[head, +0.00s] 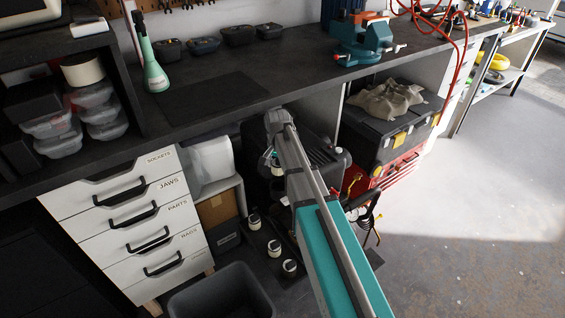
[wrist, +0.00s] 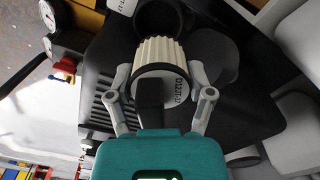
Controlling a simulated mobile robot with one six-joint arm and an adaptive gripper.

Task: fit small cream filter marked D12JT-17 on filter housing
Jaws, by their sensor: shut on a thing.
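In the head view the gripper end is partly hidden behind my arm, beside a dark machine (head: 322,155) under the bench. In the wrist view a dark round ring (wrist: 160,17), apparently the filter housing's opening, lies just beyond the filter's far end. A white label (wrist: 122,5) is beside it. I cannot tell whether the filter touches the ring.
Several other cream-and-black filters stand low under the bench, one (head: 289,267) near a dark bin (head: 222,293). White drawers (head: 128,222) stand left. A black toolbox (head: 390,125) on a red chest (head: 403,168) stands right. The floor at right is clear.

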